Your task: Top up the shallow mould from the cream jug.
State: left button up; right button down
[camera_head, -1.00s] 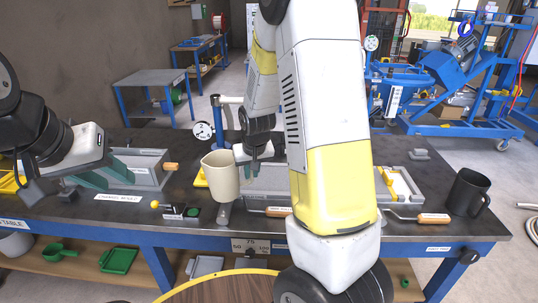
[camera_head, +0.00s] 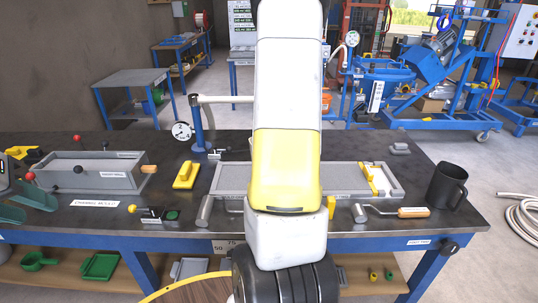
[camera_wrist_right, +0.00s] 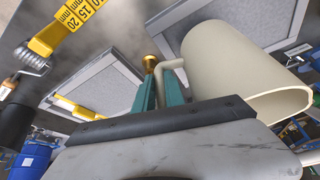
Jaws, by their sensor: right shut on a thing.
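The cream jug (camera_wrist_right: 225,65) shows in the right wrist view, its side and rim filling the upper right. My right gripper (camera_wrist_right: 160,90) is shut on its handle with teal fingers. In the head view my right arm hides this gripper and the jug; what is in the jug and its exact tilt cannot be told. A long, low grey mould (camera_head: 232,179), seemingly the shallow one, lies mid-table, its centre hidden behind my right arm. My left gripper (camera_head: 38,208) is at the left table edge, empty, its teal fingers apart.
A deeper grey mould (camera_head: 85,168) with dark and red knobs stands at the left. A yellow block (camera_head: 186,175) lies between the moulds. A roller (camera_head: 405,212) and black mug (camera_head: 447,185) are at the right. A gauge on a blue post (camera_head: 198,128) stands behind.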

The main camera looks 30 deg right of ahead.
notch_tip(320, 180, up, 8)
jog(key=s+d+n+g+h, duration=0.1)
jog(key=g+h, duration=0.4)
jog(key=g, duration=0.1)
jog(key=shift+s+d+h, duration=0.15)
jog(key=shift+d+h, duration=0.15)
jog(key=shift+d, duration=0.1)
jog(key=shift+a+g, duration=0.1)
jog(key=shift+g, duration=0.3)
dwell(0.4)
jog(key=shift+w+a+r+n+g+h, duration=0.2)
jog(key=shift+w+r+n+g+h, duration=0.1)
jog(key=shift+w+r+n+h, duration=0.1)
jog(key=shift+w+a+h, duration=0.15)
jog(key=shift+a+h, duration=0.05)
jog(key=shift+h, duration=0.1)
dwell(5.1)
